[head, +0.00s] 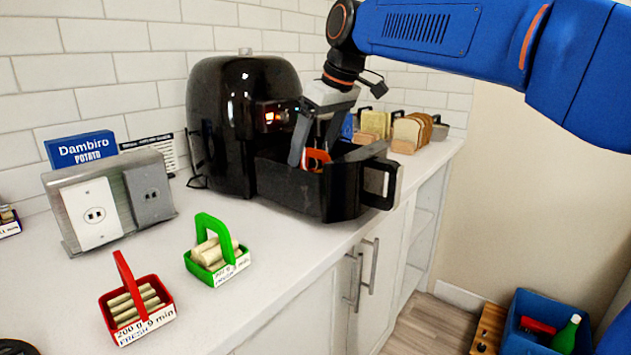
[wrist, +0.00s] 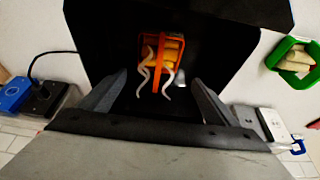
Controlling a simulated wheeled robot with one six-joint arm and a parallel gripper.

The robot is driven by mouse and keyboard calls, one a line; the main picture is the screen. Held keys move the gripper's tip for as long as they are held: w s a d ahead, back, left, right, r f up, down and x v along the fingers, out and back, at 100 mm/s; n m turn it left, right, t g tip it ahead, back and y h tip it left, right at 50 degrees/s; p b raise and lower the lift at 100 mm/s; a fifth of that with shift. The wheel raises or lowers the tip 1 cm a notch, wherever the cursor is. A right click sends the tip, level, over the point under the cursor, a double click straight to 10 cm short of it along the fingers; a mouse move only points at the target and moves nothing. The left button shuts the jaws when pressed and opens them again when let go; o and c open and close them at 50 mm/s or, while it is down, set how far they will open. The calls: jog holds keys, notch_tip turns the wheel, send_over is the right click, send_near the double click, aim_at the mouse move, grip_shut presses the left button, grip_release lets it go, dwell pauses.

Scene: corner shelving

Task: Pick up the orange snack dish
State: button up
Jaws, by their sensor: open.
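The orange snack dish (head: 317,157) sits inside the pulled-out black air fryer drawer (head: 340,195), partly hidden by my gripper in the head view. In the wrist view the dish (wrist: 163,46) shows an orange frame with yellowish contents, and pale wavy strands lie over it. My gripper (head: 314,145) is open and points down into the drawer. In the wrist view its fingers (wrist: 155,98) are spread, with the dish beyond the gap between the tips. I cannot tell whether a finger touches the dish.
The black air fryer (head: 232,125) stands behind the drawer. A green basket (head: 218,262) and a red basket (head: 138,308) hold pale sticks on the white counter (head: 215,315). A grey socket block (head: 75,215) stands left. A toast rack with bread (head: 408,135) is behind the drawer.

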jog(key=shift+d+x, duration=0.2)
jog(key=shift+x, duration=1.15)
jog(key=shift+d+x, duration=0.15)
jog(key=shift+x, duration=1.15)
jog(key=shift+f, duration=0.1)
jog(key=c, duration=1.5)
jog(key=shift+c, duration=0.2)
